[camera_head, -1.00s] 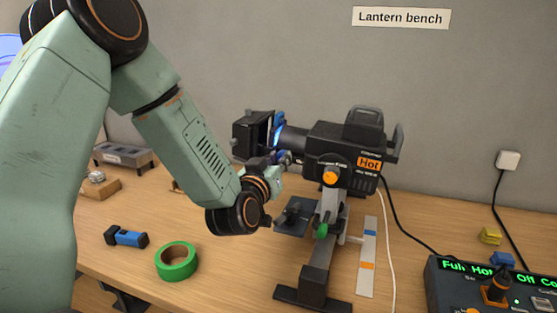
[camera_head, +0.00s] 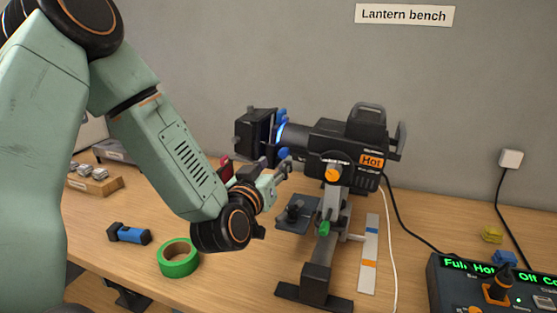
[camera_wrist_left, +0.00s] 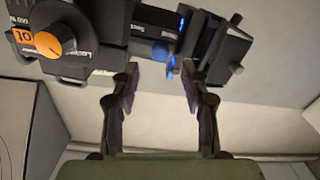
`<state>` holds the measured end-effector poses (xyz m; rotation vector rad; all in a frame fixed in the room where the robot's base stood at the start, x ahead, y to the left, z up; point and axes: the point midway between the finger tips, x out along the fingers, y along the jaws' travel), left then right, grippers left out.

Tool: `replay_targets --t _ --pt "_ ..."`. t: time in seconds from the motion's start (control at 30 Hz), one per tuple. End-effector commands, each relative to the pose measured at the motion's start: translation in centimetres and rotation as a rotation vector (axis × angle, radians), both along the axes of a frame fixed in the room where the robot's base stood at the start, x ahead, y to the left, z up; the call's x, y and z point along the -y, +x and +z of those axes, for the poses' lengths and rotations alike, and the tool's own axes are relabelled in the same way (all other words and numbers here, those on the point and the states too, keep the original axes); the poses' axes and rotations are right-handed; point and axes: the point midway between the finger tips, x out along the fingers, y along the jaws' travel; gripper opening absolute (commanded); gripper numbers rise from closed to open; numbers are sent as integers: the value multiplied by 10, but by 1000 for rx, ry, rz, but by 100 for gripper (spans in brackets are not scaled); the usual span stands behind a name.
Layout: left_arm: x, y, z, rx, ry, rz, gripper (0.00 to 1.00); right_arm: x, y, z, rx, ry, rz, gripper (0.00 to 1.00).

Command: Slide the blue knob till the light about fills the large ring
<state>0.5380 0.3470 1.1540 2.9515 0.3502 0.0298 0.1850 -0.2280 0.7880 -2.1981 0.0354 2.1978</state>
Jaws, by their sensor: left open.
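A black stage lantern (camera_head: 335,140) stands on a post on the bench. Blue knobs show at its lens barrel, and a lower blue knob (camera_wrist_left: 171,66) shows in the left wrist view. My left gripper (camera_wrist_left: 160,68) is open and empty, with its two fingers apart on either side of this knob in the picture. Whether they are level with it in depth I cannot tell. In the head view, the left gripper (camera_head: 278,168) is just below the lens barrel. The large ring and the light spot are not in view. My right gripper is not in view.
A control box (camera_head: 480,285) with green lettering is at the right. Green tape (camera_head: 179,262) and a blue-black cylinder (camera_head: 129,234) lie at the left front. A striped strip (camera_head: 368,265) lies beside the lantern's foot. A white cable crosses the bench.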

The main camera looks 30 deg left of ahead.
Motion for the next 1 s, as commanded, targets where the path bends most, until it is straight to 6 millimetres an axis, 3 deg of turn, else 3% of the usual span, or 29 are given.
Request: replay_targets --t 0.27,1.0 --pt "6 -25 0 0 -1 0 45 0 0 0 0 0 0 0" --pt "7 -27 0 0 0 0 45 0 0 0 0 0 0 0"
